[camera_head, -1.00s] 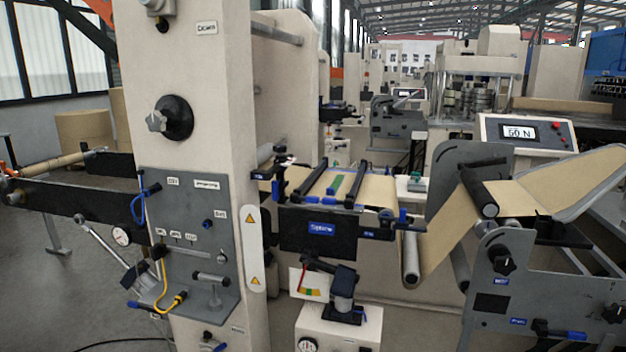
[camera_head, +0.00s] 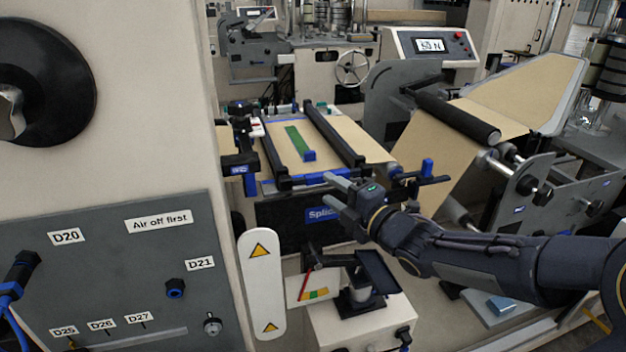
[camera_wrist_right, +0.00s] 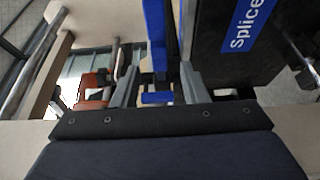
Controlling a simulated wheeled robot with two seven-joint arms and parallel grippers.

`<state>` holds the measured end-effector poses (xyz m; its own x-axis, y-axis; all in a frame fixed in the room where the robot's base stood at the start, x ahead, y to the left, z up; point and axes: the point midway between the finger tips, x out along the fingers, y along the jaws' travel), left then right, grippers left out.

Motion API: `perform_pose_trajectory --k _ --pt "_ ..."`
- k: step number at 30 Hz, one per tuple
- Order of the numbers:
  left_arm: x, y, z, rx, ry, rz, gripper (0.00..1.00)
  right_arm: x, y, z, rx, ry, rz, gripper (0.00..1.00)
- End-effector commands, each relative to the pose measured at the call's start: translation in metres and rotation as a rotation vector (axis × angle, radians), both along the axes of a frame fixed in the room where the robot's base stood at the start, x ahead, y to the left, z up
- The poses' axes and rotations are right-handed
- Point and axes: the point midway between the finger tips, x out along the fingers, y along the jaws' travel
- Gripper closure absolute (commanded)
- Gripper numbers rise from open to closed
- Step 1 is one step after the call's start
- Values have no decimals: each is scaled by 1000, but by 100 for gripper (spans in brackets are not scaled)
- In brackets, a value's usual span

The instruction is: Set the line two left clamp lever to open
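The splice table (camera_head: 350,143) carries tan web, a green strip and two black clamp bars, the left bar (camera_head: 274,160) and the right bar (camera_head: 333,137). A blue lever end (camera_head: 250,182) shows by the near end of the left bar. Another blue lever (camera_head: 427,168) is to the right. Which is the named lever, I cannot tell for sure. My right gripper (camera_head: 328,189) is at the table's front edge, above the Splice panel, fingers pointing left. In the right wrist view my right gripper (camera_wrist_right: 158,80) is open, with a blue bar (camera_wrist_right: 155,35) showing between its fingers. My left gripper is out of view.
A beige column with a grey panel (camera_head: 110,270) stands close on the left, with a white warning plate (camera_head: 262,283) at its edge. A gauge stand (camera_head: 360,290) is below my right gripper. A black roller (camera_head: 458,117) and grey side frame are to the right.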

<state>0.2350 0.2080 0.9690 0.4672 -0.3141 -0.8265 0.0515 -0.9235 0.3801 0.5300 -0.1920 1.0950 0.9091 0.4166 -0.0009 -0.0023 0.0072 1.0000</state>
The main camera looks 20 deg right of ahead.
Motion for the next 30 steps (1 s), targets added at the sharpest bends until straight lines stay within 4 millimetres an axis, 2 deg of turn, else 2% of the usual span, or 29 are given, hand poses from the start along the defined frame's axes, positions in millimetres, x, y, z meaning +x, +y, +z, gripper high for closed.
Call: perform_pose_trajectory --k 6,12,23,30 --pt "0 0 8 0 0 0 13 33 16 1 1 4 1 60" --pt "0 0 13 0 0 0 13 55 25 1 3 3 -2 60" --pt "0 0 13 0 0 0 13 61 28 0 4 3 -3 60" --pt "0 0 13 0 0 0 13 60 27 0 4 3 -4 90"
